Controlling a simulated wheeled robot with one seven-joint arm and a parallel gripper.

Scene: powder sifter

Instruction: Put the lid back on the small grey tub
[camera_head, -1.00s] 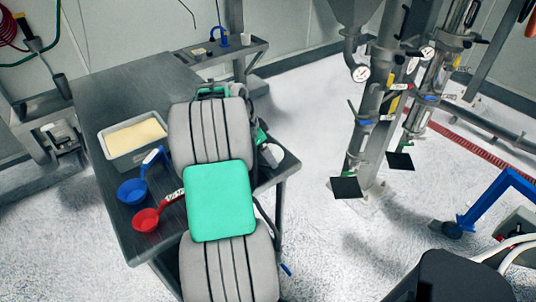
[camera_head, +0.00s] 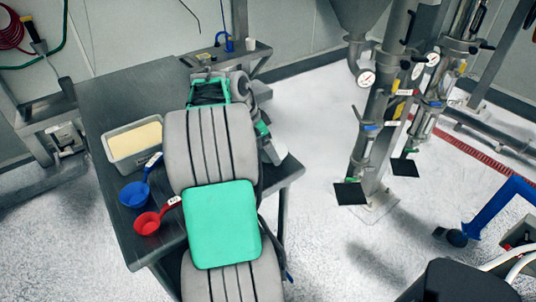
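An open grey tub (camera_head: 138,162) filled with pale cream powder stands on the left part of the dark table. No lid is on it. I cannot make out a separate lid in the picture. My arm crosses the table to the right of the tub, and its far end bends down to the right. My gripper (camera_head: 274,152) seems to be the pale part over the table's right edge, largely hidden by my forearm. Its fingers and anything in them cannot be made out. It is well apart from the tub.
A blue scoop (camera_head: 134,195) and a red scoop (camera_head: 147,223) lie on the dark table (camera_head: 115,95) below the tub. A small stand (camera_head: 262,50) with a blue item is behind. Steel pipework (camera_head: 372,130) stands at right. Table beyond the tub is bare.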

